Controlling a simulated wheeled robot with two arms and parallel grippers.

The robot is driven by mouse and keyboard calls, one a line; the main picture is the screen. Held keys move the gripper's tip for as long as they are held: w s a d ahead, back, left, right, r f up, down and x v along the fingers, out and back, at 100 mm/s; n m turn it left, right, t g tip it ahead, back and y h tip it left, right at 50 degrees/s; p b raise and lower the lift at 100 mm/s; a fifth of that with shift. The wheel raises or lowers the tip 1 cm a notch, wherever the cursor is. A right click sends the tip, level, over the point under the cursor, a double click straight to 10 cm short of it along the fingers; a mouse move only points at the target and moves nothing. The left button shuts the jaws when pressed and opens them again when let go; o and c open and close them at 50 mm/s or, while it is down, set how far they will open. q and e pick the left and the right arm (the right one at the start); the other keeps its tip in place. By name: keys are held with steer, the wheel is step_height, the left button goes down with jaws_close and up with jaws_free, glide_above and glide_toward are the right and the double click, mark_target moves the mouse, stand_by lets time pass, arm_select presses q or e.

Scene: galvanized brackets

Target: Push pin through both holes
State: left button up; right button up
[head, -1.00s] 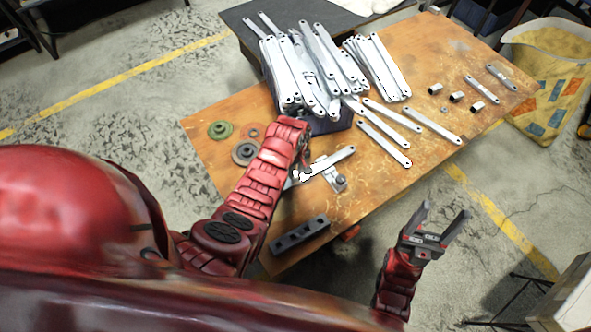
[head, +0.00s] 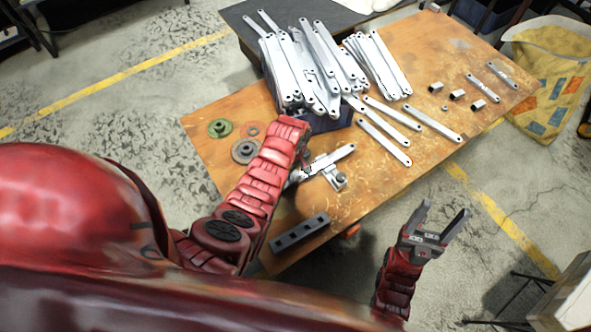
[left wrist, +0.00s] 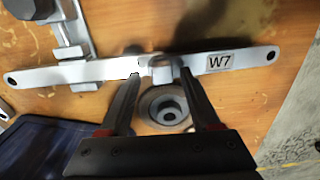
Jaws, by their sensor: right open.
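A flat silver bracket labelled W7 (left wrist: 228,62) lies across the left wrist view, with a hole near each end. Its right part also shows in the head view (head: 335,158). A clamp (left wrist: 72,42) presses on its left part. My left gripper (left wrist: 159,75) is over the bracket's middle, its fingertips apart on either side of a small silver piece (left wrist: 160,68). I cannot tell whether they grip it, or whether it is a pin. A round grey part with a central hole (left wrist: 167,110) shows between the fingers. My right gripper (head: 440,222) is open and empty, off the table's front edge.
Many loose brackets (head: 300,70) are heaped at the table's back, with several single bars to the right. Small blocks (head: 457,95) lie further right. Green (head: 220,128) and grey (head: 245,151) discs lie left of my arm. A dark slotted block (head: 300,233) is near the front edge.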

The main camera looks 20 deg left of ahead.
stand_by(0.3)
arm_select(q)
step_height(320, 180, up, 18)
steer(key=p, duration=0.6)
steer(key=shift+f, duration=0.25)
steer(key=shift+w+f, duration=0.1)
